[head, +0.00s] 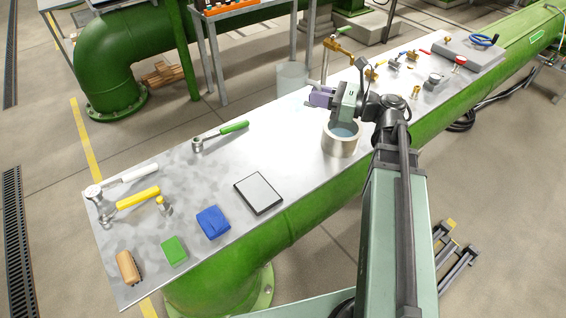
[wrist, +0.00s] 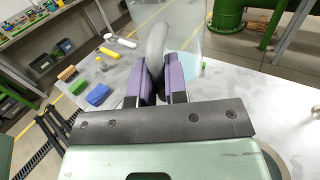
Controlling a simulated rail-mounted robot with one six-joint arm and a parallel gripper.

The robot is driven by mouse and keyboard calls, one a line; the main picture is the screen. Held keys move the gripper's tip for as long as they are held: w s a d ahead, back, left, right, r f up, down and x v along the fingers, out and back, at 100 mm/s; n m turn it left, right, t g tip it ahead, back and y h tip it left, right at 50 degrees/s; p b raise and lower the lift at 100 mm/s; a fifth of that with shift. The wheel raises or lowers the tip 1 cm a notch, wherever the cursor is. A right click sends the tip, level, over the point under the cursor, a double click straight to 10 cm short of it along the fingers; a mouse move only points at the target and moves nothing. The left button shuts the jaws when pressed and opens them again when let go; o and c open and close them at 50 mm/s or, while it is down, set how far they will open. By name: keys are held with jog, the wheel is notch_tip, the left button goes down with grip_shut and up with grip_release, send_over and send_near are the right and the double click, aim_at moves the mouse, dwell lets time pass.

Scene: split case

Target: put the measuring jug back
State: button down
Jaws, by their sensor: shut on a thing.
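The measuring jug (head: 292,78) is a clear, see-through vessel near the far edge of the metal table in the head view. My gripper (head: 318,96), with purple fingers, is just right of it. In the wrist view the purple fingers (wrist: 160,82) are shut on the jug's grey curved handle (wrist: 158,45), and the clear body of the jug (wrist: 180,15) rises behind it. The jug looks upright. I cannot tell whether its base touches the table.
A round metal pot (head: 341,145) with bluish liquid stands below my wrist. Brass fittings (head: 371,74) and a tap-like piece (head: 338,45) are to the right. The table (head: 285,135) is clear between.

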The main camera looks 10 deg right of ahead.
jog(key=shift+w+d, duration=0.1)
notch_tip(320, 180, down, 20)
jog(key=b, duration=2)
jog(key=shift+w+d+f, duration=0.1)
jog(key=shift+d+f, duration=0.05)
jog(key=shift+f, duration=0.1)
jog(key=shift+r, duration=0.25)
jog(key=shift+f, duration=0.2)
jog(key=c, duration=1.1)
grip_release()
jog(key=shift+c, duration=0.2)
jog(key=shift+r, duration=0.1)
